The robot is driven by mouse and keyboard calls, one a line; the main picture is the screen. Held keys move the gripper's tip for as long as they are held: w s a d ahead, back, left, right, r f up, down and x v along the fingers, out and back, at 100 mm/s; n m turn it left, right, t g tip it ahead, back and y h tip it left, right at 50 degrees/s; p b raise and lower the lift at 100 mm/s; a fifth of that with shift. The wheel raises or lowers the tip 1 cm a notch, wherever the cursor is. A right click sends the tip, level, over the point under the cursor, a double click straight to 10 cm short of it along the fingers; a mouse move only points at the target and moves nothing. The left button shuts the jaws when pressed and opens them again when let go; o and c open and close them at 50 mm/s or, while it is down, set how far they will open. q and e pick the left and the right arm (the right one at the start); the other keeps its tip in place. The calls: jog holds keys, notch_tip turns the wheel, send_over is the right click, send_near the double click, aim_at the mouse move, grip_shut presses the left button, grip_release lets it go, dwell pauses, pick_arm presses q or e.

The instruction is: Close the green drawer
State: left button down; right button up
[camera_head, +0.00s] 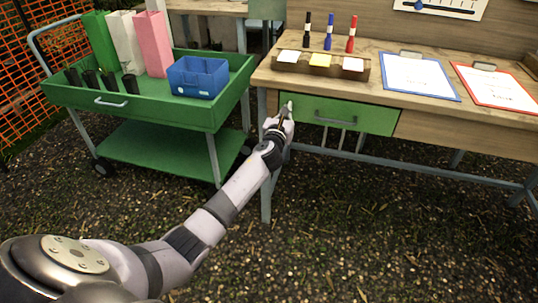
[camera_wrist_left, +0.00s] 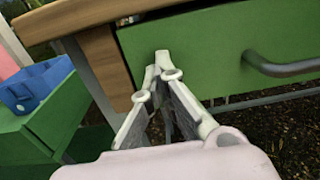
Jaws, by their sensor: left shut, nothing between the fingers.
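The green drawer (camera_head: 338,115) sits under the left part of the wooden table top, with a grey bar handle (camera_head: 335,120) across its front. In the head view its front looks about level with the table's front edge; I cannot tell whether a small gap is left. My left gripper (camera_head: 287,108) is shut and empty at the left end of the drawer front. In the left wrist view its fingertips (camera_wrist_left: 155,65) are together in front of the green front (camera_wrist_left: 215,50), near its left edge, left of the handle (camera_wrist_left: 285,67). Whether they touch it is unclear. My right gripper is not in view.
A green cart (camera_head: 150,115) with a blue bin (camera_head: 198,78), bags and small pots stands left of the table. On the wooden table (camera_head: 385,52) are markers in a holder and clipboards (camera_head: 418,76). The ground in front is clear.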

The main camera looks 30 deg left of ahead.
pick_arm(q)
jog(key=shift+w+a+r, duration=0.15)
jog(key=shift+w+r, duration=0.15)
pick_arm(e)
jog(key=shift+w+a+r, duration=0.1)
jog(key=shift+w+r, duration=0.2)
